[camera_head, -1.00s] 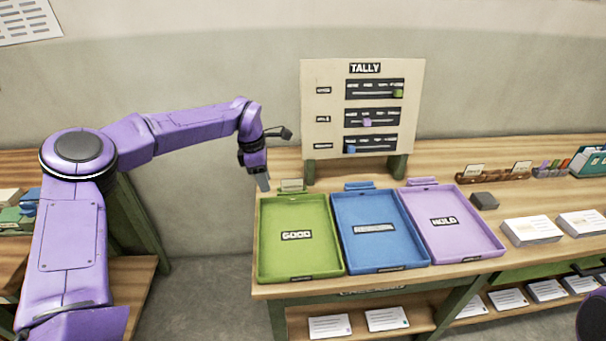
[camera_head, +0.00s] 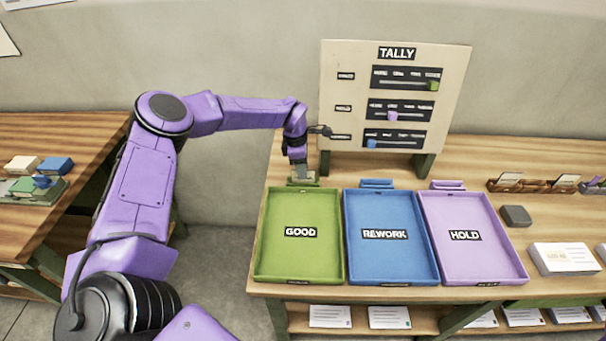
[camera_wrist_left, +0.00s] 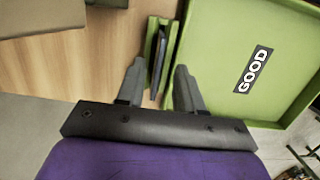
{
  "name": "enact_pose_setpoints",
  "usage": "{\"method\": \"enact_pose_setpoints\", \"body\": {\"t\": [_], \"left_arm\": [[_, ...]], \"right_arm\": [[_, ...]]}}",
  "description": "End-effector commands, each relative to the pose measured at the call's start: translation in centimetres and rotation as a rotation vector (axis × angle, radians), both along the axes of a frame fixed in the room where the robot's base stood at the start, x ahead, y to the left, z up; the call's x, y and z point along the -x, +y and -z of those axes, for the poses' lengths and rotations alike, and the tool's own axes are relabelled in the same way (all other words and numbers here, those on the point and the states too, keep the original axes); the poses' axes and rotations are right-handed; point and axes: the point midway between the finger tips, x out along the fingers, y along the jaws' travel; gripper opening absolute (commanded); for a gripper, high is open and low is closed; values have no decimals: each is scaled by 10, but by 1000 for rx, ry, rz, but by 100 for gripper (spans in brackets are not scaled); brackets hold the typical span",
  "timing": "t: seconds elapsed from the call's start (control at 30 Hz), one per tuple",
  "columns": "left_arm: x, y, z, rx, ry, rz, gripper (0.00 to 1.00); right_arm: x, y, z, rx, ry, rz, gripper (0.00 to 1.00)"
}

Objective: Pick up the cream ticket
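A small green holder (camera_head: 305,183) stands at the back edge of the green GOOD tray (camera_head: 300,260). In the left wrist view the holder (camera_wrist_left: 152,48) has a thin upright piece in its slot, seen edge-on and looking dark; I cannot tell its face colour there. A pale card showed in this holder earlier, possibly the cream ticket; my gripper now mostly covers it. My left gripper (camera_head: 301,171) points down at the holder. In the left wrist view its fingers (camera_wrist_left: 158,76) are apart, one on each side of the slot, with nothing clearly clamped. My right gripper is out of view.
The blue REWORK tray (camera_head: 390,268) and purple HOLD tray (camera_head: 480,268) stand to the right. The TALLY board (camera_head: 350,60) rises close behind my gripper. A dark block (camera_head: 515,216) and card stacks (camera_head: 563,259) lie further right. A side table (camera_head: 60,130) with blocks stands left.

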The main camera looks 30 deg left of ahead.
Motion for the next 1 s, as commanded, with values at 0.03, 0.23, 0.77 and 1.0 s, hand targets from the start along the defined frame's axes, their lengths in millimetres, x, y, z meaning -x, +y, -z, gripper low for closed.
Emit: {"method": "enact_pose_setpoints", "body": {"t": [0.03, 0.23, 0.77, 1.0], "left_arm": [[0, -1, 6, -1, 3, -1, 36], [-1, -1, 17, 0, -2, -3, 36], [-1, -1, 17, 0, 0, -3, 0], [-2, -1, -3, 3, -3, -3, 0]], "right_arm": [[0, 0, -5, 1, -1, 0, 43], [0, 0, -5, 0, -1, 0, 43], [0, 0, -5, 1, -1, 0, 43], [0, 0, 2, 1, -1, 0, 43]]}}
